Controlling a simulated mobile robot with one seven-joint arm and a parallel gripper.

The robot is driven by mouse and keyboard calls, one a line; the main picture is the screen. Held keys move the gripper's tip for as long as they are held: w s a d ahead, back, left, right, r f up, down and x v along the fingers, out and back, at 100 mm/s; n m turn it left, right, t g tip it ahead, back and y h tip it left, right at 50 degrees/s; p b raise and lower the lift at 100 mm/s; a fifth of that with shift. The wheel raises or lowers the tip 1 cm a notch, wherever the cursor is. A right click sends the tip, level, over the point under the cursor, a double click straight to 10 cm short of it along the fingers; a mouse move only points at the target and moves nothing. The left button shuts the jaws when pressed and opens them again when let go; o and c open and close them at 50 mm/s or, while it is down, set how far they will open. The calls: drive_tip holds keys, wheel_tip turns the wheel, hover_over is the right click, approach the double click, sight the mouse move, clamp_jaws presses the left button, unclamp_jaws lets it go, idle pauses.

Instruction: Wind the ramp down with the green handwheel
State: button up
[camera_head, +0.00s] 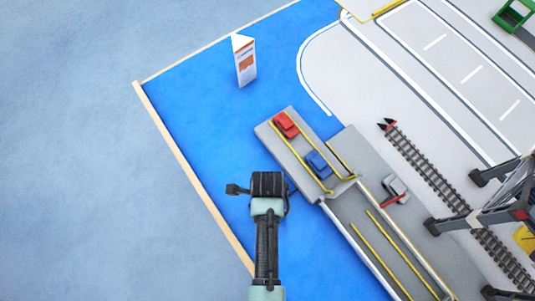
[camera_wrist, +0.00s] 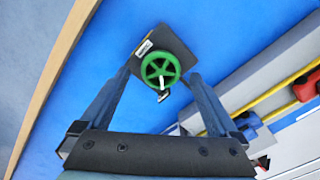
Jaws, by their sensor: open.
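The green handwheel (camera_wrist: 160,71) has spokes and a small crank knob, and sits on a dark grey box (camera_wrist: 146,45) with a label. It shows in the wrist view between the two fingers of my gripper (camera_wrist: 160,76). The fingers are spread apart, one on each side of the wheel, with nothing held. I cannot tell how far the wheel is below the tips. In the head view the wheel is hidden under my wrist. A grey deck with yellow rails (camera_head: 265,131) lies right of my arm and meets the quay; I cannot tell which part is the ramp.
A red car (camera_head: 286,124) and a blue car (camera_head: 318,164) stand on the deck. A silver car (camera_head: 395,187) stands on the quay behind a red bar. A white sign (camera_head: 244,60) stands on the blue water. Crane legs (camera_head: 480,215) and rail track (camera_head: 430,165) are at right.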

drive_tip(key=shift+f, duration=0.8)
drive_tip(key=c, duration=1.4)
drive_tip(key=shift+o, duration=0.2)
